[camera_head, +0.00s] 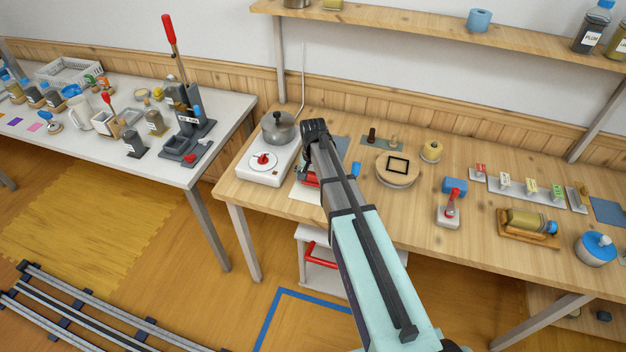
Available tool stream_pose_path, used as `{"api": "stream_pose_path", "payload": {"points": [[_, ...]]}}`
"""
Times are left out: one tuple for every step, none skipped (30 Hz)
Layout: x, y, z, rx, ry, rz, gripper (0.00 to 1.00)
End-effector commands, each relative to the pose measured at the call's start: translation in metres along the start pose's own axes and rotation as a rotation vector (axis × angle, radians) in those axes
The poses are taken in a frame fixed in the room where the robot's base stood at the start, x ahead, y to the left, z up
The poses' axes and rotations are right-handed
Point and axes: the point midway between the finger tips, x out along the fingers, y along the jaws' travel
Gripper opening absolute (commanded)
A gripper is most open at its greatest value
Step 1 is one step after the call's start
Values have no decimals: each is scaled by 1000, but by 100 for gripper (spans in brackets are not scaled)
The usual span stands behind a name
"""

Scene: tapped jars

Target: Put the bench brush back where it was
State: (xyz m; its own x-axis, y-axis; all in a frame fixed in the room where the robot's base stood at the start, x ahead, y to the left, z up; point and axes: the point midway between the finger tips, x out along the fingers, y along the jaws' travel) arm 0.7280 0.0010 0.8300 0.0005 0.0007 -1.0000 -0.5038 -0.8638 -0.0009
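I cannot make out the bench brush for certain in the head view; my arm covers part of the wooden bench. My gripper (315,128) is over the back left of this bench, just right of the grey lidded pot (280,128). Its fingertips are too small and dark to show whether they are open or shut, or whether they hold anything. A red and dark thing (312,180), partly hidden by my arm, lies at a white sheet (302,200) below the gripper. A grey-blue mat (342,142) lies behind my arm.
The pot stands on a white hotplate (263,166) with a red knob. A round wooden board (397,170), a yellow jar (431,151) and a red-handled switch (450,208) stand to the right. A shelf (420,28) runs above. A grey table (100,150) with a lever press is at left.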

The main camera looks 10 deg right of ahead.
Motion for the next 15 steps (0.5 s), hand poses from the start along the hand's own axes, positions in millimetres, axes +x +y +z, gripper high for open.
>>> {"api": "stream_pose_path", "payload": {"points": [[0,0,0,0,0,0,100],[0,0,0,0,0,0,100],[0,0,0,0,0,0,100],[0,0,0,0,0,0,100],[0,0,0,0,0,0,100],[0,0,0,0,0,0,100],[0,0,0,0,0,0,100],[0,0,0,0,0,0,100],[-1,0,0,0,0,0,100],[-2,0,0,0,0,0,100],[-4,0,0,0,0,0,100],[-5,0,0,0,1,0,100],[-6,0,0,0,1,-1,100],[-8,0,0,0,2,-1,100],[-11,0,0,0,2,-1,100]]}}
